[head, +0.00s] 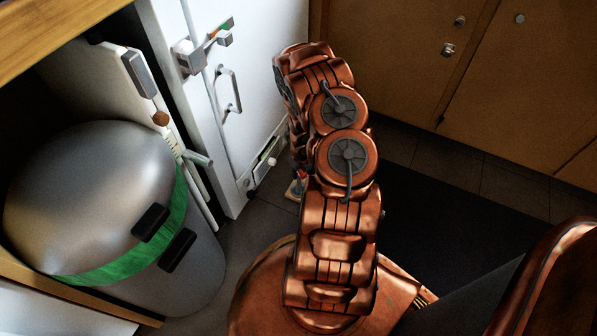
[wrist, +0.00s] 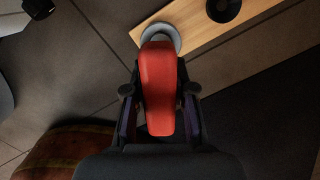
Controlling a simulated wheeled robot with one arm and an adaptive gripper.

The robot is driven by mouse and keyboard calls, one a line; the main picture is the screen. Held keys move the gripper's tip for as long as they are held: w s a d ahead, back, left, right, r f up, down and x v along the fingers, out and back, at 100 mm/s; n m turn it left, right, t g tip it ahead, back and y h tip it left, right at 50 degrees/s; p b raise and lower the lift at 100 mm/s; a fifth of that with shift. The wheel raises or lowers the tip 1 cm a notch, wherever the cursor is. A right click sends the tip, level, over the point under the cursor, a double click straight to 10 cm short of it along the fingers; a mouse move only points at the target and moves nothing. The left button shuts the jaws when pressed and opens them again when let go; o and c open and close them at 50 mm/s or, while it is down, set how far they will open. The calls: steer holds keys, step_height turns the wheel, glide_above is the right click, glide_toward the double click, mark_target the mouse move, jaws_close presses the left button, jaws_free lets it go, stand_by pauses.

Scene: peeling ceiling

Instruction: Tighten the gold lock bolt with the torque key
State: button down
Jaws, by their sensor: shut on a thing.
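My gripper (wrist: 160,92) is shut on a red-handled tool, which I take to be the torque key (wrist: 158,75). Its far end overlaps a grey round piece (wrist: 160,31) at the edge of a wooden board (wrist: 255,18); I cannot tell whether they touch.
A silver tank with a green band (head: 105,190) stands at left under a wooden counter (head: 60,30). A white door (head: 235,125) with handles stands open beside it. Brown cabinets (head: 520,85) line the back. A black round piece (wrist: 223,9) sits on the board.

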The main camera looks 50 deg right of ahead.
steer(key=shift+f, duration=0.1)
steer(key=shift+f, duration=0.15)
steer(key=c, duration=0.9)
jaws_free()
steer(key=shift+s+a+r, duration=0.1)
steer(key=shift+s+r, duration=0.2)
steer(key=shift+r, duration=1.65)
steer(key=shift+s+r, duration=0.25)
steer(key=shift+r, duration=1.75)
steer(key=shift+s+a+r, duration=0.1)
steer(key=shift+s+r, duration=0.2)
steer(key=shift+r, duration=1.65)
step_height(320, 180, up, 4)
steer(key=p, duration=0.2)
steer(key=shift+p, duration=0.35)
